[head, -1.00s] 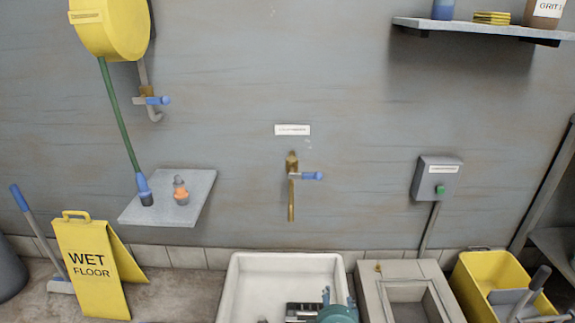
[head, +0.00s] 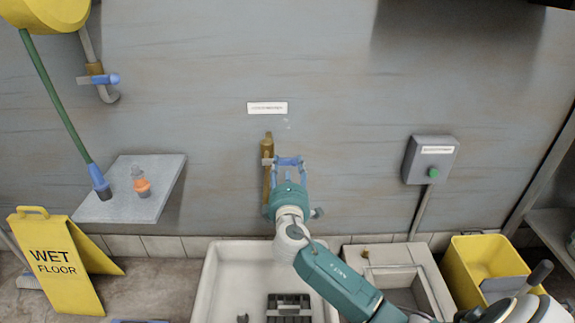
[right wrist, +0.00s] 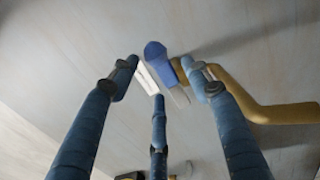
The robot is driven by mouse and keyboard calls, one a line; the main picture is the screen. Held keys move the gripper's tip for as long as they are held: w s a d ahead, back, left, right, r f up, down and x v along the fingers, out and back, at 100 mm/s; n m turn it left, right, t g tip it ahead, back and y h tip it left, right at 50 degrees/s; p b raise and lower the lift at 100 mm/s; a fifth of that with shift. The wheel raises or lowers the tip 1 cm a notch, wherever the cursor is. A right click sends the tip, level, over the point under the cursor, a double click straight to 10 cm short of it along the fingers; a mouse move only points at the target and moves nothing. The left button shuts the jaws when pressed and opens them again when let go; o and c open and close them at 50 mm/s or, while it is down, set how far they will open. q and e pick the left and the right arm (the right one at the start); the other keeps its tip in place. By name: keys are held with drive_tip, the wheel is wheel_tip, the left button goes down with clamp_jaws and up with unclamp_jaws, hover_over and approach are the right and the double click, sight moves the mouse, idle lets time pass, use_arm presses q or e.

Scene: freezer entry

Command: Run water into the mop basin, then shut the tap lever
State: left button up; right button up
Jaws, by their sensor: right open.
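The brass tap (head: 268,180) is on the grey wall above the white mop basin (head: 211,275). Its blue lever (head: 288,161) sticks out to the right of the tap, by my fingertips. My right gripper (head: 289,167) is open at the lever, just right of the tap body, and partly hides both. In the right wrist view, the blue lever (right wrist: 157,58) lies between the spread fingers, and the brass spout (right wrist: 255,108) runs off to the right. I cannot tell if a finger touches the lever. No stream of water shows. My left gripper is out of view.
A dark grate-like thing (head: 289,308) is in the basin. A switch box (head: 430,160) is on the wall. A yellow wet-floor sign (head: 55,268) and small shelf (head: 130,190) are at left.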

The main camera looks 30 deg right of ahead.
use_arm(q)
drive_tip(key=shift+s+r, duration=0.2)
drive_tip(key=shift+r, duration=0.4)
use_arm(e)
drive_tip(key=shift+x, duration=1.25)
clamp_jaws()
